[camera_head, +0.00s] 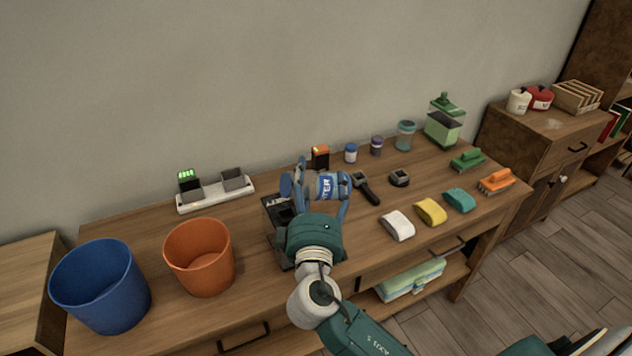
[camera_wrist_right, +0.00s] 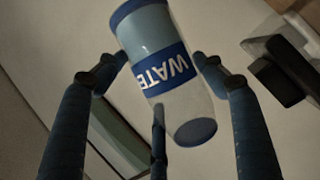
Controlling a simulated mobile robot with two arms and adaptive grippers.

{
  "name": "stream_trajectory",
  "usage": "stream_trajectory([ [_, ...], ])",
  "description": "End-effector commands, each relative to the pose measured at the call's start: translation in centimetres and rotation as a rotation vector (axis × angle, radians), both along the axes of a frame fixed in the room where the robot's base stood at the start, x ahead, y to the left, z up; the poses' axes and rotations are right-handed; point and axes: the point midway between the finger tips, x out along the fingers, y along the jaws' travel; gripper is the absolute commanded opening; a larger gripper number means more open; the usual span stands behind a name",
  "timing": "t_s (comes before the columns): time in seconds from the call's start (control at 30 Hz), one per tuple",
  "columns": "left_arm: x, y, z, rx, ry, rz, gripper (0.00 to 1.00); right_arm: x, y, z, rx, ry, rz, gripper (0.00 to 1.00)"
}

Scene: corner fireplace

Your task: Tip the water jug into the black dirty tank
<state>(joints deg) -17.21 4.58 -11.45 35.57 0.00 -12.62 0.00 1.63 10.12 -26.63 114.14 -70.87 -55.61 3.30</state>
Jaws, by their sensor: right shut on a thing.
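The water jug (camera_head: 326,185) is a pale blue and clear cylinder with a blue label reading WATER. My right gripper (camera_head: 322,192) is shut on it above the table, and the jug lies tilted well over on its side. In the right wrist view the jug (camera_wrist_right: 165,65) sits between the blue fingers. The black dirty tank (camera_head: 272,206) stands on the table just left of and partly behind my right gripper, which hides much of it. I cannot tell whether any water is leaving the jug. My left gripper is not in view.
On the wooden table, an orange bin (camera_head: 200,258) and a blue bin (camera_head: 100,288) stand left. A white charging dock (camera_head: 215,197) is behind them. Small jars, brushes and coloured cloths fill the right side. A green-lidded container (camera_head: 442,130) stands far right.

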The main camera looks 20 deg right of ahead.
Motion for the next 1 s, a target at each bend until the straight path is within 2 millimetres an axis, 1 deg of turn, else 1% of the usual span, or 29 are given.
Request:
stream_trajectory([
  [0.23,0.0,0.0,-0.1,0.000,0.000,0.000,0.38,0.0,0.0,0.0,-0.007,-0.002,0.001,0.36],
  [0.5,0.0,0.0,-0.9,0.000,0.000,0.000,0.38,0.0,-0.1,-0.2,-0.067,-0.004,-0.001,0.36],
  [1.0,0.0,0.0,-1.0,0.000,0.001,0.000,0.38,0.0,-0.1,-0.2,-0.077,-0.005,0.000,0.36],
])
